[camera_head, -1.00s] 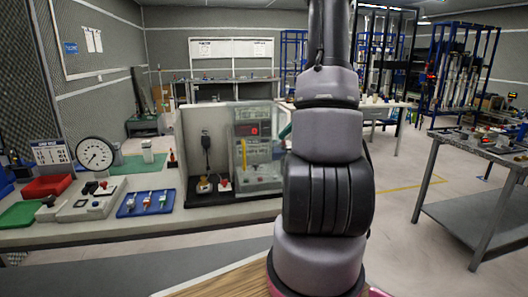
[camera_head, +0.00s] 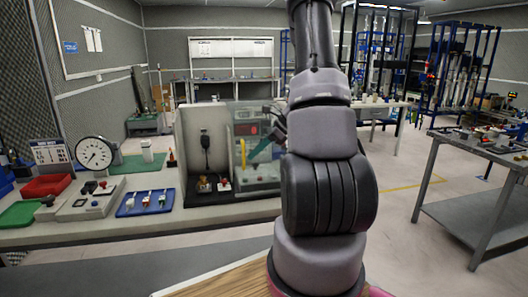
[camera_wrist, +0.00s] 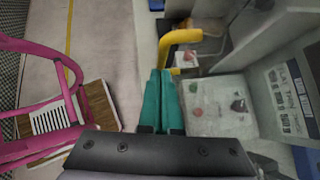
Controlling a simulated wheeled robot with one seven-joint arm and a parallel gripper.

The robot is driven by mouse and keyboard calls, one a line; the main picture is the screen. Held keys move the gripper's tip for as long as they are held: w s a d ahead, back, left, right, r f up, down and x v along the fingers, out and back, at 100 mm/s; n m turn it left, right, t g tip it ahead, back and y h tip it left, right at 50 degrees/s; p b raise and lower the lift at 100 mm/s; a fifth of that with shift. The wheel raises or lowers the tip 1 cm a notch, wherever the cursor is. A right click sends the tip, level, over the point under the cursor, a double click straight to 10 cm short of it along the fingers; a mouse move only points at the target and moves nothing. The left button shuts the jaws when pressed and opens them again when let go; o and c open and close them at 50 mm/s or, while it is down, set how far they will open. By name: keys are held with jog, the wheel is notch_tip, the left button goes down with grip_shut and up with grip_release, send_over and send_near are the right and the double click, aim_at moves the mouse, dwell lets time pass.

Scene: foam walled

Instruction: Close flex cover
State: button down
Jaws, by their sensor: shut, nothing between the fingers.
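The see-through cover (camera_head: 247,117) stands upright at the right part of the grey walled test station, with a yellow handle (camera_head: 243,153) on its left side. The handle also shows as a bent yellow bar (camera_wrist: 180,38) in the wrist view. I cannot tell how far open the cover is. My gripper (camera_head: 257,154) is at the cover's right side, its teal fingers pointing left and down toward the handle side. In the wrist view the teal fingers (camera_wrist: 160,78) are together and empty, their tips just below and left of the yellow bar. Contact with the bar is unclear.
The station wall (camera_head: 190,130) rises left of the cover. A blue tray (camera_head: 147,203), a dial gauge (camera_head: 94,153) and a red bin (camera_head: 46,187) are on the bench further left. Open floor (camera_head: 408,215) lies right, before a grey metal table (camera_head: 480,150).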

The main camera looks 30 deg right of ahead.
jog(key=shift+a, duration=0.15)
jog(key=w+a, duration=0.2)
jog(key=a, duration=0.7)
jog(key=w+a, duration=0.3)
jog(key=a, duration=0.6)
jog(key=shift+w+a, duration=0.15)
jog(key=shift+a, duration=0.1)
